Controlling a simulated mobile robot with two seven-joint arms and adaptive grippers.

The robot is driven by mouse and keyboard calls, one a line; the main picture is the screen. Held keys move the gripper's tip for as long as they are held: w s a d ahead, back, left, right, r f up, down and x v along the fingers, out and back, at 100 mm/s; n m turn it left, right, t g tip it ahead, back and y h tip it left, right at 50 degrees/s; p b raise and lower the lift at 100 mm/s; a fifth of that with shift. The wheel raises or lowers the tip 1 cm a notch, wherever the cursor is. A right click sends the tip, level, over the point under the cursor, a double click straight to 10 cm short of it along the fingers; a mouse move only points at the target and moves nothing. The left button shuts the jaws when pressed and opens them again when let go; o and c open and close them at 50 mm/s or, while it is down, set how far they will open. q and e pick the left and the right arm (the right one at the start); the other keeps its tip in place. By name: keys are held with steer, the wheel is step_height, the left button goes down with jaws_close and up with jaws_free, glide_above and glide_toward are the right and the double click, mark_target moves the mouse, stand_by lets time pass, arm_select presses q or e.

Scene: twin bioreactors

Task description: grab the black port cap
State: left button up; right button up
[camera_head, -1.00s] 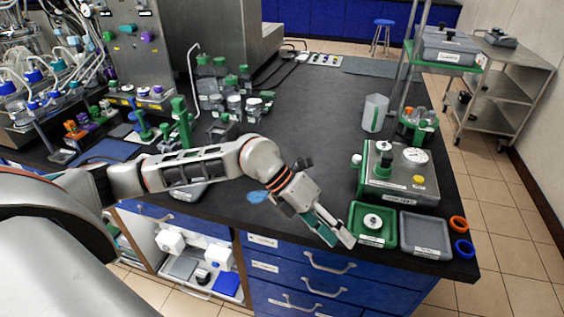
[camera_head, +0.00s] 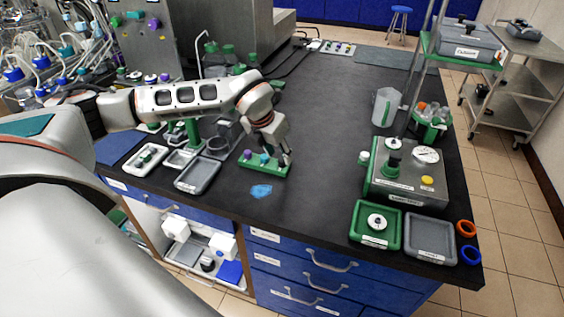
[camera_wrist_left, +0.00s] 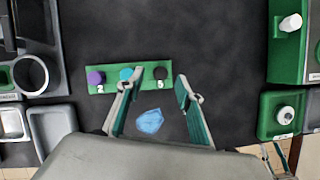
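The black port cap (camera_wrist_left: 160,73) is at the right end of a small green rack (camera_wrist_left: 145,76) in the left wrist view. A teal cap (camera_wrist_left: 126,74) and a purple cap (camera_wrist_left: 95,78) sit to its left. In the head view the rack (camera_head: 253,168) lies on the dark bench; my gripper largely hides its right end. My left gripper (camera_head: 282,157) is above that end. In the wrist view my left gripper (camera_wrist_left: 158,82) is open, its fingertips to either side of the black cap, with nothing held. Height above the cap is unclear. My right gripper is not in view.
A blue patch (camera_head: 261,191) lies in front of the rack. A grey tray (camera_head: 198,175) and a white tray (camera_head: 147,158) are to its left. A green-framed device (camera_head: 405,180) stands at right. The bench centre is clear.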

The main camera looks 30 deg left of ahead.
mark_target(282, 164)
arm_select(q)
steer(key=shift+x, duration=1.4)
steer(key=c, duration=0.9)
steer(key=shift+r, duration=0.15)
